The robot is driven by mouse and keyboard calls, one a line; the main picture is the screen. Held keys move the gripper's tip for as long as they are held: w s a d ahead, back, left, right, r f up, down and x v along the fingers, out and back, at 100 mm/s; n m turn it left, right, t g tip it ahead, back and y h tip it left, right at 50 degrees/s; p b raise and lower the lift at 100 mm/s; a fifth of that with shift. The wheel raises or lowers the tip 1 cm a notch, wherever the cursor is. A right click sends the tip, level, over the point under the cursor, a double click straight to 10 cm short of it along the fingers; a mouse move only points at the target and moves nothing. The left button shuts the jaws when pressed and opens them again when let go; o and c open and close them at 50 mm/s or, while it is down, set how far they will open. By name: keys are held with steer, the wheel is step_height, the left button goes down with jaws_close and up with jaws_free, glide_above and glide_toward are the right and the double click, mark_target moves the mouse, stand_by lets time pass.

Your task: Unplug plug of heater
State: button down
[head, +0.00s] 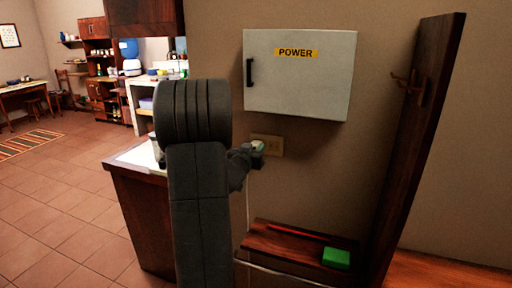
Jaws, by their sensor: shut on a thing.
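My gripper (250,152) is at the wall, just left of the beige wall outlet (274,145). It is shut on a small pale plug (258,146), partly hidden by the fingers. I cannot tell whether the plug's prongs are in the outlet. A thin pale cord (247,205) hangs down below the gripper and runs along the lower shelf's front. The heater itself is not visible.
A grey box marked POWER (300,75) hangs above the outlet. A dark wooden rack (420,130) with a hook stands at right. A low wooden shelf (275,240) holds a red stick (295,233) and a green block (336,258). A counter (135,185) stands at left.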

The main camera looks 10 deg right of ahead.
mark_target(254, 148)
steer(key=shift+s+a, duration=0.1)
steer(key=shift+v, duration=2.9)
steer(key=shift+f+b, duration=0.15)
steer(key=shift+b, duration=0.25)
